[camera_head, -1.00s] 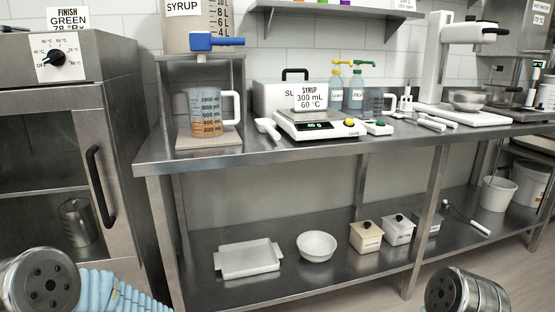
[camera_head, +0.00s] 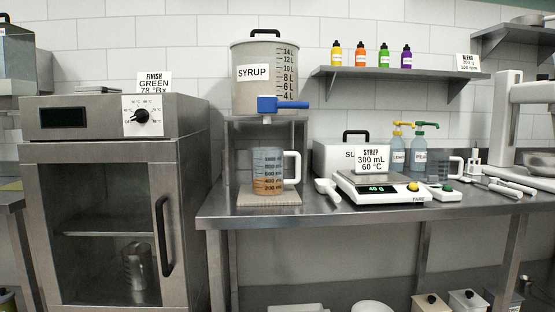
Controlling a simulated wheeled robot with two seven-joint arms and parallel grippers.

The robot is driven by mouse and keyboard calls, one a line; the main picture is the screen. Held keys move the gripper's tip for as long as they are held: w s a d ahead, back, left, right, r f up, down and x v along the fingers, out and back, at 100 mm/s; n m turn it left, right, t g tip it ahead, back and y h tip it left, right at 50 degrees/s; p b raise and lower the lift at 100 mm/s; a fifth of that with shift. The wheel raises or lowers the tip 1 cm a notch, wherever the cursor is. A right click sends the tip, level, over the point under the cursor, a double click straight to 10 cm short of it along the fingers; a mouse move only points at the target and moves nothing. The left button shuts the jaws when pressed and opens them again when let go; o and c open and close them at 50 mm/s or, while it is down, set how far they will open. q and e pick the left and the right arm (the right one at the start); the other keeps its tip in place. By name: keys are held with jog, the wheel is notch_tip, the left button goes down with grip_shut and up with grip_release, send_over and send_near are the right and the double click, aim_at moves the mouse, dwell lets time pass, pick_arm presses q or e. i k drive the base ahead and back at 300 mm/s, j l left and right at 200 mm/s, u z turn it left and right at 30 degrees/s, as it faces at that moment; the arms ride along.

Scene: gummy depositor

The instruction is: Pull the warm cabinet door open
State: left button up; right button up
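The warm cabinet (camera_head: 115,155) stands at the left, a steel box with a control panel and knob (camera_head: 142,116) on top. Its door (camera_head: 52,230) has a glass pane and looks shut. A black vertical bar handle (camera_head: 164,236) sits on the door's right side. Through the glass a shelf (camera_head: 105,233) shows, with a metal jug (camera_head: 137,268) standing below it. Neither of my grippers shows in the view now, and nothing is seen touching the handle.
The steel bench (camera_head: 330,221) to the right holds a measuring jug (camera_head: 268,170) with amber liquid under the syrup tank (camera_head: 268,75), and a scale (camera_head: 380,187). The bench's left end is close beside the cabinet. Another counter edge (camera_head: 10,200) is at the far left.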

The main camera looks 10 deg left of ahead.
aim_at(162, 156)
jog(key=u, duration=1.55)
